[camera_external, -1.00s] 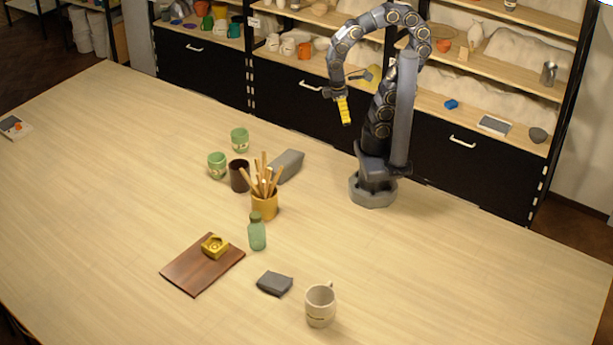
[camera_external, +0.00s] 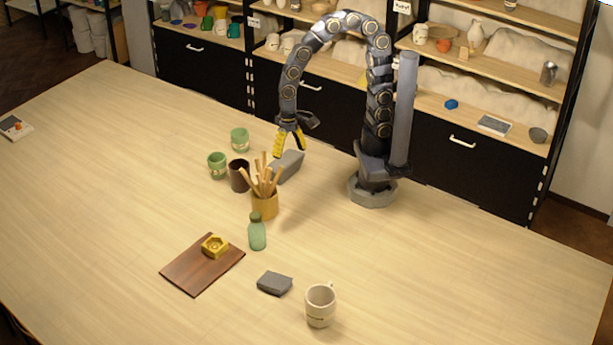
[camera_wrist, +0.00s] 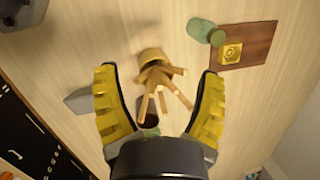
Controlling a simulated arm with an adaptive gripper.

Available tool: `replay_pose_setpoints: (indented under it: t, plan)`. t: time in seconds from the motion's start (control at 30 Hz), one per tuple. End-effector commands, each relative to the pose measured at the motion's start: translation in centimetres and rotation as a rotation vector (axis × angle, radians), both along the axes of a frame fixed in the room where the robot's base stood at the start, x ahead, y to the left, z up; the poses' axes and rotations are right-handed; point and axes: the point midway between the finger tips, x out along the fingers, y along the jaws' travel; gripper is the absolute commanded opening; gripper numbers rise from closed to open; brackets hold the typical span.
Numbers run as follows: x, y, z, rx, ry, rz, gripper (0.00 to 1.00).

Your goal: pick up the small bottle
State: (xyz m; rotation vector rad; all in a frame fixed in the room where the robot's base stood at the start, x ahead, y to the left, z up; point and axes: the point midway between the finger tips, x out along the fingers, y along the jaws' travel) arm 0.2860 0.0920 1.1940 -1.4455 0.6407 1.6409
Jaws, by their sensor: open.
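The small green bottle (camera_external: 257,232) stands upright on the table, in front of the tool cup and beside the wooden board. In the wrist view the bottle (camera_wrist: 203,30) is near the top, beyond the right finger and left of the board. My gripper (camera_external: 290,143) is open and empty. It hangs above the table near the grey block, behind the bottle and apart from it. In the wrist view my gripper (camera_wrist: 160,100) has its yellow fingers spread wide, with wooden tools showing between them.
A cup of wooden tools (camera_external: 264,204) stands between my gripper and the bottle. Around it are a dark cup (camera_external: 239,176), green cups (camera_external: 217,166) and a grey block (camera_external: 287,166). A board (camera_external: 195,272) with a yellow piece (camera_external: 215,246), a dark block (camera_external: 274,283) and a mug (camera_external: 320,306) lie nearer.

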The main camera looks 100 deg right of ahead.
Motion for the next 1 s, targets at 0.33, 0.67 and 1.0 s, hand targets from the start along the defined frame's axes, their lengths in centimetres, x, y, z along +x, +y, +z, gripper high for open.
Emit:
replay_pose_setpoints:
  t: [0.33, 0.67, 1.0]
  plan:
    - [9.5, 5.0, -7.3, 0.154, 0.143, -0.804, 0.7]
    - [11.0, 6.1, -10.3, 0.177, 0.174, -0.95, 0.7]
    - [10.9, 7.9, -13.4, 0.176, 0.173, -0.946, 0.7]
